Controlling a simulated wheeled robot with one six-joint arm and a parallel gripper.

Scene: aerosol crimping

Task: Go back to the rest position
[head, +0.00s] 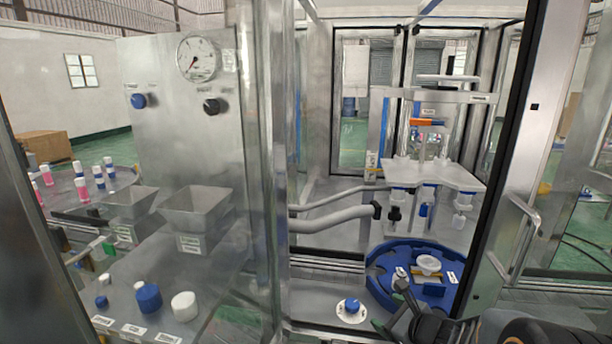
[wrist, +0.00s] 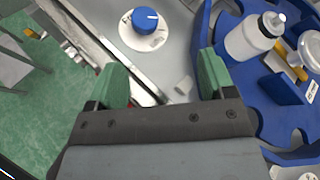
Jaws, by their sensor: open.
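My gripper (wrist: 163,82) is open, with its two green fingertips apart and nothing between them. In the head view my gripper (head: 391,308) is at the lower right, by the front edge of the blue turntable (head: 377,291). A white bottle with a pale top (wrist: 250,38) stands in the turntable, beyond the right fingertip in the wrist view and apart from it. My gripper hides part of the turntable's front edge in the head view.
A blue knob on a white disc (head: 350,308) sits left of the turntable, close to my gripper. The crimping machine (head: 432,174) stands above the turntable. A door frame (head: 512,150) with a handle is at right. A steel panel with hoppers (head: 197,208) is at left.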

